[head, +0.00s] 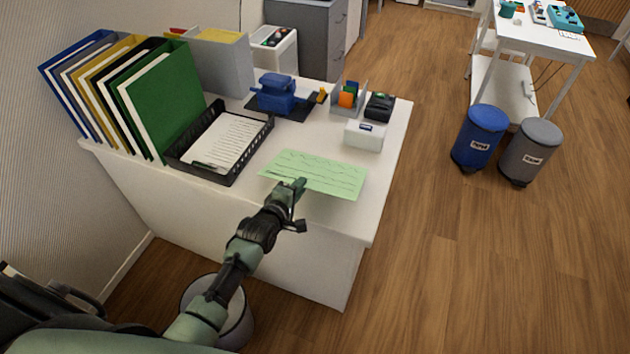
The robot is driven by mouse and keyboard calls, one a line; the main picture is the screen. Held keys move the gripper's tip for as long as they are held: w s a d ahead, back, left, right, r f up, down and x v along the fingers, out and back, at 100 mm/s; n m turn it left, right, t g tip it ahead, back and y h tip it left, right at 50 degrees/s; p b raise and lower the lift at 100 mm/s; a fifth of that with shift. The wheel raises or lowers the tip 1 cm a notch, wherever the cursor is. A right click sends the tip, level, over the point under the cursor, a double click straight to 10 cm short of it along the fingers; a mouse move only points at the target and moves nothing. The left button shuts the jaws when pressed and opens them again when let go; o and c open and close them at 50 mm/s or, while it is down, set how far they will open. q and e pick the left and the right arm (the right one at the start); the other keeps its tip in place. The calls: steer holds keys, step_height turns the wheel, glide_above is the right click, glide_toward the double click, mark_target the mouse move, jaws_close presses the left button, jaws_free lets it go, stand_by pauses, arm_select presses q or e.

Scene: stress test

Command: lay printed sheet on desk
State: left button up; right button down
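A pale green printed sheet (325,171) with dark wavy lines shows over the front right part of the white desk (385,165). It looks nearly flat; I cannot tell whether it touches the desktop. My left gripper (291,185) is at the sheet's near edge, with its fingertips overlapping that edge, and appears shut on it. The fingers hide a small part of the edge. My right gripper is not in view.
A black tray of papers (177,164) stands left of the sheet, with upright binders (168,95) behind it. A white box (363,135), a blue device (277,93) and a card holder (348,98) stand behind. A bin (237,322) is below the desk.

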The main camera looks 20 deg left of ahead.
arm_select(q)
steer(key=p+v, duration=0.6)
steer(key=v, duration=0.2)
